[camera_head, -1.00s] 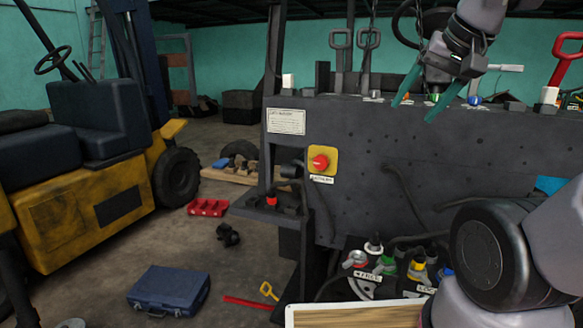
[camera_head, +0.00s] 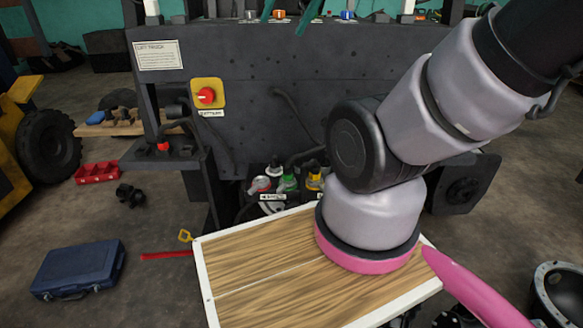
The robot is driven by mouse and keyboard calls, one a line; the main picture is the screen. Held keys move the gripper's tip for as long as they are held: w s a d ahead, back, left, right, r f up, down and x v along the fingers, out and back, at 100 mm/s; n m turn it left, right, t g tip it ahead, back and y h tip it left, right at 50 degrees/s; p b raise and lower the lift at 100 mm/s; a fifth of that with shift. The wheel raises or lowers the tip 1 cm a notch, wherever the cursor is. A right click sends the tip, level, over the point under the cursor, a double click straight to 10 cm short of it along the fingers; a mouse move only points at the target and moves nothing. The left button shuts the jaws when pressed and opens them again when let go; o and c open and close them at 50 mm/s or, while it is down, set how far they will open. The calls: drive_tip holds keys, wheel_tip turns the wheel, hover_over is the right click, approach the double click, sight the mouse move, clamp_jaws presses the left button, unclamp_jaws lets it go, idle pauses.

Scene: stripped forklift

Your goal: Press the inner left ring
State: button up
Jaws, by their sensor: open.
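A row of small coloured knobs runs along the top edge of the dark forklift panel (camera_head: 330,60) in the head view. From left to right there is a pale one (camera_head: 250,15), an orange one (camera_head: 278,14) at inner left and a blue one (camera_head: 347,14). Whether each is a ring is too small to tell. My gripper (camera_head: 285,10) shows only as teal fingers at the top edge of the picture. The fingers are apart, one on each side of the orange knob; contact cannot be told. The rest of the gripper is cut off.
A red knob on a yellow plate (camera_head: 206,95) sits on the panel's face. Several coloured caps (camera_head: 288,180) stand low behind my wooden-topped base. A blue case (camera_head: 79,269) and red tray (camera_head: 97,172) lie on the floor at left.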

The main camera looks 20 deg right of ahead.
drive_tip(key=shift+c, duration=0.4)
drive_tip(key=shift+w, duration=0.2)
drive_tip(key=c, duration=1)
drive_tip(key=w+f+n+g, duration=0.1)
drive_tip(key=w+f, duration=0.1)
drive_tip(key=w, duration=0.1)
drive_tip(key=w+f+n+g, duration=0.1)
drive_tip(key=w+f, duration=0.1)
drive_tip(key=w, duration=0.1)
drive_tip(key=w+f+n+g, duration=0.1)
drive_tip(key=w+f, duration=0.1)
drive_tip(key=w, duration=0.1)
drive_tip(key=shift+f+g+h, duration=0.4)
clamp_jaws()
drive_tip(key=w+f+n+g+h, duration=0.1)
drive_tip(key=w+f+n+g, duration=0.1)
drive_tip(key=f, duration=0.9)
drive_tip(key=w+a+f+n+g+h, duration=0.1)
drive_tip(key=w+f+n+g, duration=0.1)
drive_tip(key=f, duration=0.9)
drive_tip(key=w+f+n+g+h, duration=0.1)
drive_tip(key=w+f+n+g, duration=0.2)
drive_tip(key=f, duration=0.8)
drive_tip(key=shift+w+a+n+h, duration=0.3)
drive_tip(key=shift+w+n+h, duration=0.1)
drive_tip(key=shift+w+n, duration=0.45)
